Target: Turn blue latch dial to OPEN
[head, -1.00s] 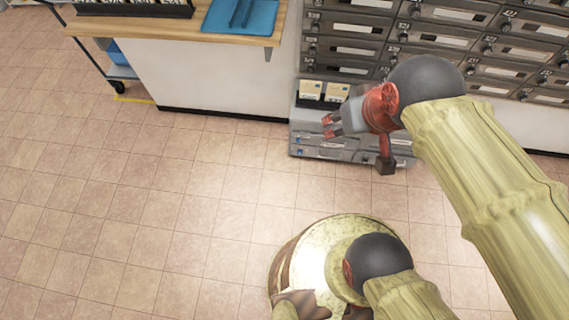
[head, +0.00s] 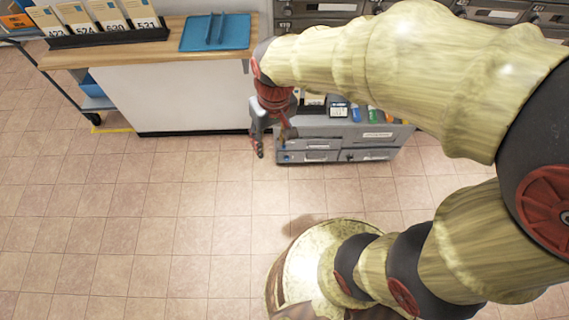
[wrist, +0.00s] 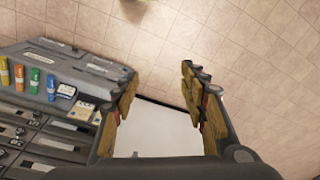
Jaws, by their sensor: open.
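My gripper (head: 270,146) is open and empty, pointing down at the left front corner of a low grey drawer cabinet (head: 345,143). A small blue spot (head: 284,157) shows on the cabinet's lower left front, close to the fingertips; it may be the blue latch dial, but it is too small to tell, and no OPEN mark is readable. In the wrist view the open fingers (wrist: 162,80) frame floor and a white panel, with the cabinet (wrist: 85,65) to their left. No dial can be made out there.
A wooden-topped counter (head: 160,50) with a blue tray (head: 214,32) is at left. Mailboxes (head: 315,8) line the back, partly hidden by my arm. The tiled floor in front is clear.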

